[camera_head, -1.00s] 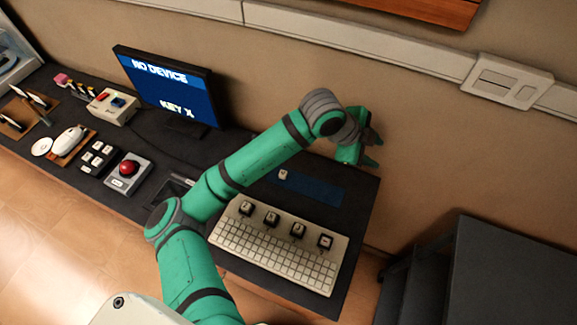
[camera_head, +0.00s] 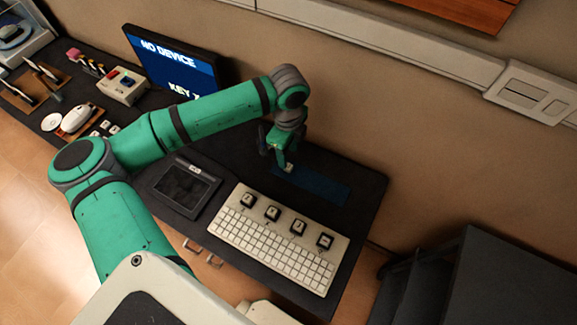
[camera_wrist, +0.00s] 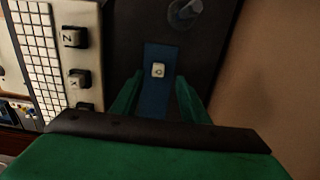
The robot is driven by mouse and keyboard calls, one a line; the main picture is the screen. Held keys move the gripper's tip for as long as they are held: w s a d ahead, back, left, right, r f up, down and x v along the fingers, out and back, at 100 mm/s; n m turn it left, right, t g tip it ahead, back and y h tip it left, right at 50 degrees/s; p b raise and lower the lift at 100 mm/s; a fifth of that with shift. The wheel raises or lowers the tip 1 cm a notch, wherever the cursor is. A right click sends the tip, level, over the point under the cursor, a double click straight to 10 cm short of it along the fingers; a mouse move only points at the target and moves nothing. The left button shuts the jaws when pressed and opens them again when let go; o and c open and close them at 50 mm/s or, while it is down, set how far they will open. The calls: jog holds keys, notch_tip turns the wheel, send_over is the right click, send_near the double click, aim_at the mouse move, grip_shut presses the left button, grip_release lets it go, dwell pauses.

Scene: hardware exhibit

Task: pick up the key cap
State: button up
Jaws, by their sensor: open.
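The key cap (camera_wrist: 158,70) is a small pale cap with a dark mark on top. It lies on a blue strip (camera_wrist: 153,106) on the dark table. In the wrist view it sits ahead of and between the two green fingers of my gripper (camera_wrist: 158,92), which are apart with nothing between their tips. In the head view my gripper (camera_head: 281,158) points down over the left end of the blue strip (camera_head: 325,187). The cap (camera_head: 289,167) shows there as a small pale spot close to the fingers.
A white keyboard (camera_head: 270,252) with several large black-based keys stands in front of the strip. A dark tablet (camera_head: 183,188) lies left of it. A monitor (camera_head: 180,62) stands at the back left. The wall is close behind the table.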

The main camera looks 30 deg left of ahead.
aim_at(289, 166)
jog(key=shift+s+d+f, duration=0.1)
jog(key=shift+f, duration=1.4)
jog(key=shift+s+d+f, duration=0.1)
jog(key=shift+f, duration=1.4)
grip_shut()
